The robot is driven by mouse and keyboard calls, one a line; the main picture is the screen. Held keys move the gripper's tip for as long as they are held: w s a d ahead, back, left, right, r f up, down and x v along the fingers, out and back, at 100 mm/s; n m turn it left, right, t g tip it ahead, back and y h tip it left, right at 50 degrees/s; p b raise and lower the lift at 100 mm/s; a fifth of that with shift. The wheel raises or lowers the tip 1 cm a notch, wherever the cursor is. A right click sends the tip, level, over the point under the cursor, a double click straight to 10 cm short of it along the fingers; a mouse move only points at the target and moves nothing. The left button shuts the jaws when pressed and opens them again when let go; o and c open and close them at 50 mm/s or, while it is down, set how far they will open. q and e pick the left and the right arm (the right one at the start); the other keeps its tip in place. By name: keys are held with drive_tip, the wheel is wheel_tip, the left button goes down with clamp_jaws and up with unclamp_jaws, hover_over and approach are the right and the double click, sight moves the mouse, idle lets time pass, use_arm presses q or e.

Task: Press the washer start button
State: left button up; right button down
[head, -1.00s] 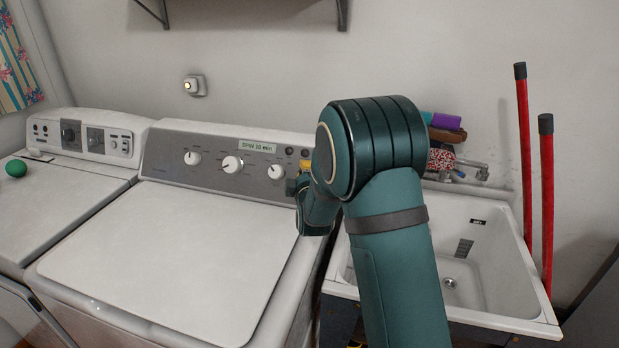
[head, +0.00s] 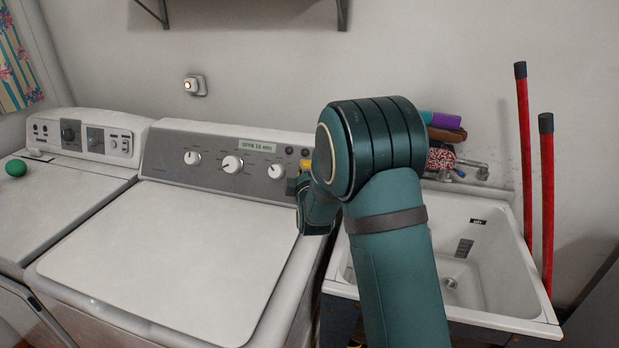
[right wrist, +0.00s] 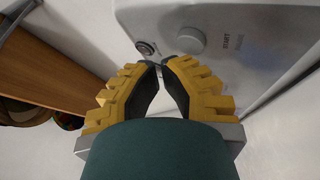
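The washer (head: 190,230) stands in the middle of the head view, with a grey control panel (head: 215,180) along its back. The panel has white knobs, a small green-lit display (head: 257,146) and dark round buttons at its right end. In the right wrist view, a round grey start button (right wrist: 191,40) sits beside the words START and PAUSE. My right arm hides the panel's right end in the head view. My left gripper is out of view.
A second round button with a dark ring (right wrist: 146,47) is close to the fingertips.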

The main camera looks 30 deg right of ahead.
drive_tip(key=shift+w+d+f, duration=0.15)
drive_tip(key=shift+w+d, duration=0.05)
drive_tip(key=shift+w+d+f+b, duration=0.2)
drive_tip(key=shift+d+b, duration=0.05)
drive_tip(key=shift+b, duration=0.1)
idle(0.8)
drive_tip(key=shift+s+a+r, duration=0.1)
drive_tip(key=shift+s+a+r+p, duration=0.35)
drive_tip(key=shift+s+a+p, duration=0.05)
drive_tip(key=shift+p, duration=0.05)
idle(0.4)
drive_tip(key=s+a+r+p, duration=0.2)
drive_tip(key=a, duration=0.1)
drive_tip(key=shift+s+a+r+p, duration=0.15)
drive_tip(key=shift+s+r+p, duration=0.1)
drive_tip(key=shift+s+p, duration=0.15)
idle(0.8)
